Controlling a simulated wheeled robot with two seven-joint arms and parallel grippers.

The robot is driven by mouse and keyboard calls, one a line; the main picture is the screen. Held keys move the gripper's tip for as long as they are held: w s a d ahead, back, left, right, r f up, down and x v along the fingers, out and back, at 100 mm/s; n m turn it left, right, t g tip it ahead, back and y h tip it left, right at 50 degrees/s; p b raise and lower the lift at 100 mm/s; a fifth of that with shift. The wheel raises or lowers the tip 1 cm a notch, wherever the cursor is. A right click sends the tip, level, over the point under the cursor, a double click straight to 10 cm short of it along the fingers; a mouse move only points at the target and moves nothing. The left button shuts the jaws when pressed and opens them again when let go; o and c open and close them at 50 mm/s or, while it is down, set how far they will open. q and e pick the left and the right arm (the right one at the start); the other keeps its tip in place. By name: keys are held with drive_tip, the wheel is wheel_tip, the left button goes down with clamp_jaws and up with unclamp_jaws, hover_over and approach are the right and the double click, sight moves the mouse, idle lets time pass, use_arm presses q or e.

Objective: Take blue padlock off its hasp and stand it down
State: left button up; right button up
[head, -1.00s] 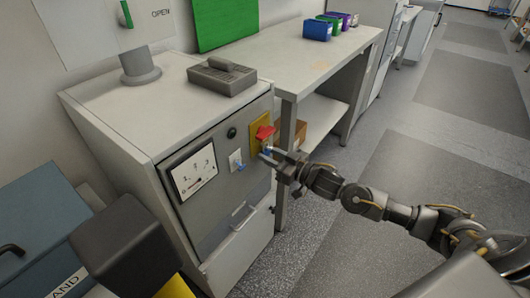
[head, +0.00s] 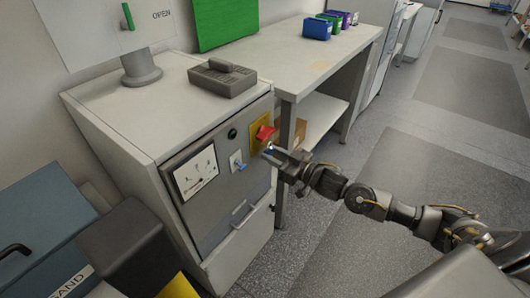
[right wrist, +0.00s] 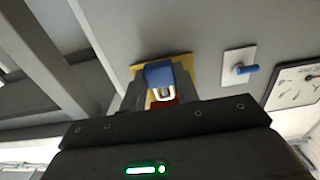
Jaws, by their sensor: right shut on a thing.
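The blue padlock (right wrist: 160,73) shows between the fingers of my right gripper in the right wrist view, with its pale shackle (right wrist: 163,91) toward the red handle (right wrist: 164,103). My right gripper (head: 274,152) is shut on the padlock, close in front of the yellow plate (head: 257,141) on the grey cabinet front. The red handle (head: 265,133) stands just above the gripper in the head view. The fingers mostly hide the padlock there, and I cannot tell whether the shackle is still through the hasp. My left gripper is not in view.
A blue toggle switch (head: 239,165) and a dial (head: 194,173) are on the same panel. The cabinet top (head: 130,108) carries a grey box (head: 222,77) and a post. A bench (head: 290,60) stands to the right, with coloured bins at its far end and bare surface nearer.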

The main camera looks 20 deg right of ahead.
drive_tip(key=shift+p+v, duration=1.25)
drive_tip(key=shift+v, duration=1.6)
